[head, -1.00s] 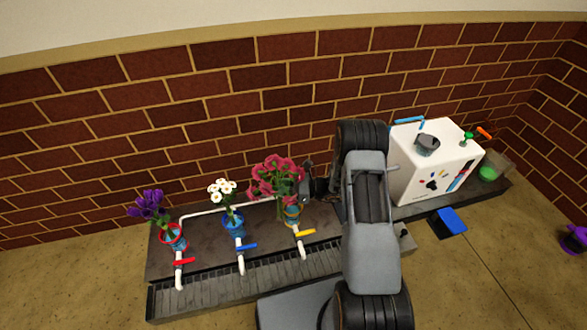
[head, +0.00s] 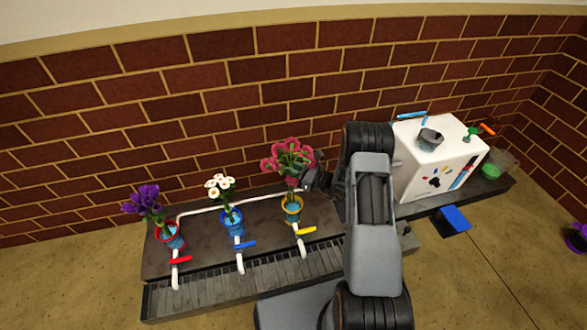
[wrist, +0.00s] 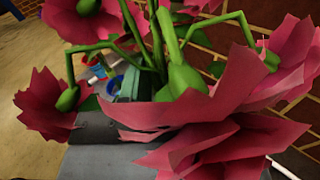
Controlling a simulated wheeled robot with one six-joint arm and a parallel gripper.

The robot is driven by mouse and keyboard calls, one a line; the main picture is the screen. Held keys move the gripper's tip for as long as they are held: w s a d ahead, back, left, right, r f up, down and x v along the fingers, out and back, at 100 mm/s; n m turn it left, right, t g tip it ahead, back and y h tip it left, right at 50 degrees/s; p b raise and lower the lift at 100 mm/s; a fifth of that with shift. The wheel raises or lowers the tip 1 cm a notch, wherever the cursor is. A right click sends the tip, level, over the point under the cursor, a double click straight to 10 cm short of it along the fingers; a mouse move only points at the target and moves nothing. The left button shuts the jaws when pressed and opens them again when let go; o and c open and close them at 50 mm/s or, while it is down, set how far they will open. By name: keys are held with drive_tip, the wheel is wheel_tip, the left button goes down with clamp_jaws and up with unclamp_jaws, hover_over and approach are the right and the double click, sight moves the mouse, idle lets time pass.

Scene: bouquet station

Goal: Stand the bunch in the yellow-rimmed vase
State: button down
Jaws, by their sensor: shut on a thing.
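The bunch of red-pink flowers (head: 288,160) stands nearly upright over the yellow-rimmed vase (head: 291,210) in the head view. Its green stems reach down to the vase mouth; I cannot tell whether their ends are inside or just above it. My gripper (head: 301,187) comes in from the right and is shut on the bunch at its stems, just above and behind the vase. In the wrist view, large blooms (wrist: 220,110) and green stems fill most of the picture and hide the fingertips and the yellow rim.
The blue-rimmed vase (head: 230,218) with white flowers and the red-rimmed vase (head: 169,236) with purple flowers stand to the left. Taps with coloured handles are in front of the vases. A white pipe runs behind. A white box (head: 436,168) stands right of my arm.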

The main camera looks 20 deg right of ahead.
drive_tip(key=b, duration=0.5)
hover_over(294, 192)
drive_tip(key=shift+w+f, duration=0.15)
drive_tip(key=shift+f, duration=1.75)
drive_tip(key=shift+w+f, duration=0.15)
drive_tip(key=shift+f, duration=4.65)
drive_tip(key=c, duration=0.9)
unclamp_jaws()
drive_tip(key=shift+o, duration=0.2)
